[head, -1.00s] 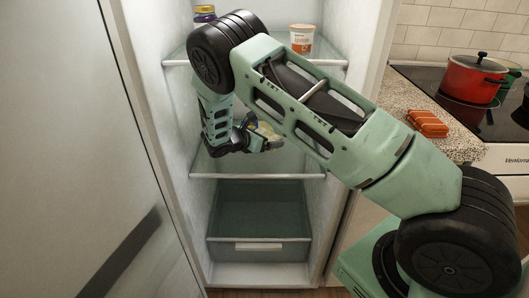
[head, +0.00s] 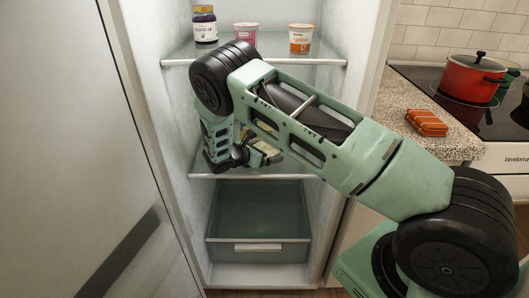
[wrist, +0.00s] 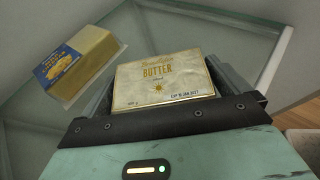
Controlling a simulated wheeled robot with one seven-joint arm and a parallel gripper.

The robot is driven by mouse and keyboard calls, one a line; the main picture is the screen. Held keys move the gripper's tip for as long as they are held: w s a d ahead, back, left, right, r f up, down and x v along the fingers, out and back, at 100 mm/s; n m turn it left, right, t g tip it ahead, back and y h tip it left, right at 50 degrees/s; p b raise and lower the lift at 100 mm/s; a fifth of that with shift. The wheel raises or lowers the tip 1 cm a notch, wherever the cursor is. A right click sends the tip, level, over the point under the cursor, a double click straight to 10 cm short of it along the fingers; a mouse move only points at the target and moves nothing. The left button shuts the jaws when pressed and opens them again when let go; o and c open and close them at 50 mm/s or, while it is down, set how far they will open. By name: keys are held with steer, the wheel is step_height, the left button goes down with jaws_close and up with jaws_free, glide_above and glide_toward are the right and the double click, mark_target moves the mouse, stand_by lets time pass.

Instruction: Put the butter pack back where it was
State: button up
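The butter pack (wrist: 163,82), a cream and gold block labelled BUTTER, lies between the two fingers of my gripper (wrist: 168,75) in the wrist view. The fingers appear closed on its sides. In the head view my gripper (head: 264,157) is inside the open fridge, just above the middle glass shelf (head: 300,172). The arm hides most of the pack there. I cannot tell whether the pack touches the shelf.
A yellow pack with a blue label (wrist: 75,65) is left of the butter pack. A jar (head: 205,27), a pink cup (head: 245,36) and an orange-labelled cup (head: 300,39) stand on the upper shelf. An orange pack (head: 427,122) lies on the counter, near a red pot (head: 472,79).

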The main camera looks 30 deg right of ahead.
steer(key=shift+r, duration=0.15)
steer(key=shift+a+r, duration=0.1)
steer(key=shift+a, duration=0.1)
steer(key=v, duration=1)
steer(key=shift+a, duration=0.2)
steer(key=shift+s+a+r, duration=0.25)
steer(key=shift+a+r, duration=0.1)
steer(key=shift+a, duration=0.2)
steer(key=s+a+r+m+g+y, duration=0.1)
steer(key=s+a+r+m+y, duration=0.3)
steer(key=s, duration=0.8)
steer(key=s+a+r+m+y, duration=0.4)
steer(key=s+a+r, duration=0.3)
steer(key=s, duration=0.5)
steer(key=s+a+r+m+g+y, duration=0.1)
steer(key=s+a+r+m+y, duration=0.3)
steer(key=s, duration=0.9)
steer(key=shift+a+r+m+g+y, duration=0.3)
steer(key=shift+a+r+y, duration=0.7)
steer(key=shift+a, duration=0.45)
